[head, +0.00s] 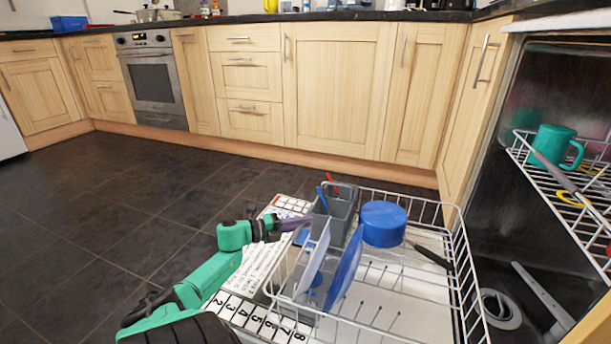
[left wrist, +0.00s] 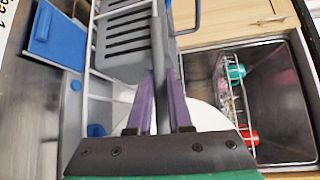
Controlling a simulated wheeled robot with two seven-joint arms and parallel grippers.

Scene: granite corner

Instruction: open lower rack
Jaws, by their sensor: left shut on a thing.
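The lower rack (head: 448,235) is a white wire basket, pulled out of the dishwasher over its lowered door (head: 252,268). It holds a grey cutlery basket (head: 341,212), a blue round container (head: 384,224), a blue plate (head: 345,268) and a white plate (head: 313,262). My left gripper (head: 306,221) reaches the rack's left rim beside the cutlery basket. In the left wrist view, its purple fingers (left wrist: 163,88) are closed around a narrow edge, which seems to be the rack's rim; the exact contact is hard to see. My right gripper is not in view.
The upper rack (head: 590,190) holds a green mug (head: 556,146) and utensils inside the dishwasher cavity (head: 508,240). Wooden cabinets (head: 338,85) and an oven (head: 153,85) line the back. The dark tiled floor (head: 130,205) at left is clear.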

